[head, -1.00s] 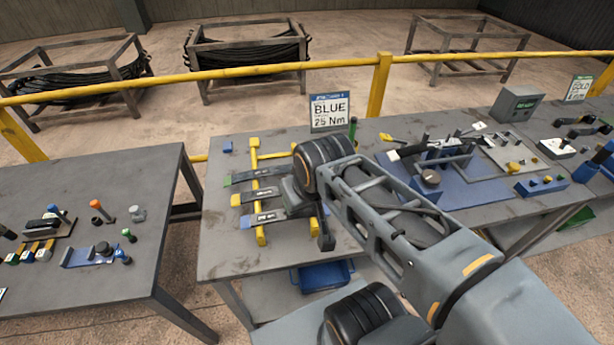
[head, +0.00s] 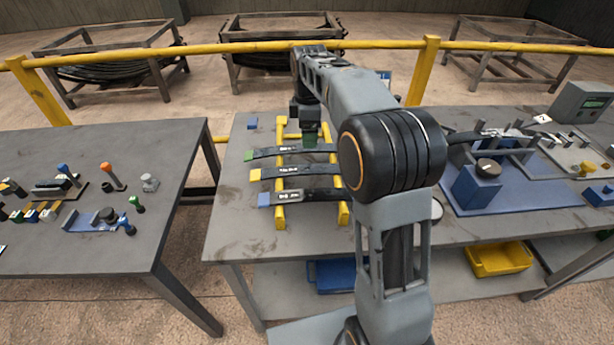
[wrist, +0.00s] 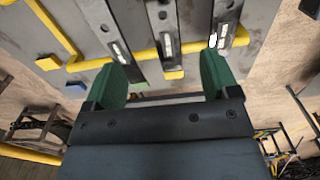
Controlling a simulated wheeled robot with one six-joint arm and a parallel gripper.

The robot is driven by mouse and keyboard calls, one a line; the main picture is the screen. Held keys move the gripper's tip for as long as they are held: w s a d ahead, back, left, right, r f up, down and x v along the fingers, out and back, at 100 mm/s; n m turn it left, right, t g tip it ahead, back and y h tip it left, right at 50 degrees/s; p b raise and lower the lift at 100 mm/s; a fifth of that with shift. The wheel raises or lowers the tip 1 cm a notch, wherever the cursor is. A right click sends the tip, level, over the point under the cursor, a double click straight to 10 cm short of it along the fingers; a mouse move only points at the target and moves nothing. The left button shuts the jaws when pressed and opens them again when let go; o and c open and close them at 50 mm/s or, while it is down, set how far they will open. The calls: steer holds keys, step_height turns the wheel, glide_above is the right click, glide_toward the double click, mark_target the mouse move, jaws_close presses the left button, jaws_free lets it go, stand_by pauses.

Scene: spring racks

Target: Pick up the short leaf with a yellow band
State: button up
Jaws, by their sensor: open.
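The leaf with a yellow band (head: 300,170) is dark with a pale label and lies across the yellow rails, between two similar leaves. Its yellow band (head: 255,174) is at its left end. In the wrist view this middle leaf (wrist: 162,30) runs between my fingers, its yellow band (wrist: 173,74) showing. My gripper (head: 309,140) has green fingers and is open and empty. In the head view it shows near the far side of the rack. In the wrist view my gripper (wrist: 164,58) is apart from the leaf. The leaves' right ends in the head view are partly hidden by my arm.
The green-banded leaf (head: 270,153) lies on the far side and the blue-banded leaf (head: 290,197) on the near side. A small blue block (head: 252,123) sits on the bench. A blue fixture (head: 478,188) stands right of my arm. A yellow railing (head: 220,49) runs behind.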

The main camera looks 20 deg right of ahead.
glide_above(308, 172)
steer(key=w, duration=0.2)
step_height(308, 172, down, 8)
steer(key=shift+s+d+f, duration=0.1)
steer(key=shift+s+f, duration=0.05)
steer(key=shift+f, duration=1.2)
steer(key=shift+s+d+f, duration=0.1)
steer(key=shift+s+f, duration=0.05)
steer(key=shift+f, duration=1.15)
steer(key=shift+c, duration=0.4)
steer(key=c, duration=0.9)
steer(key=shift+r, duration=0.1)
steer(key=shift+c, duration=0.5)
steer(key=shift+r, duration=0.15)
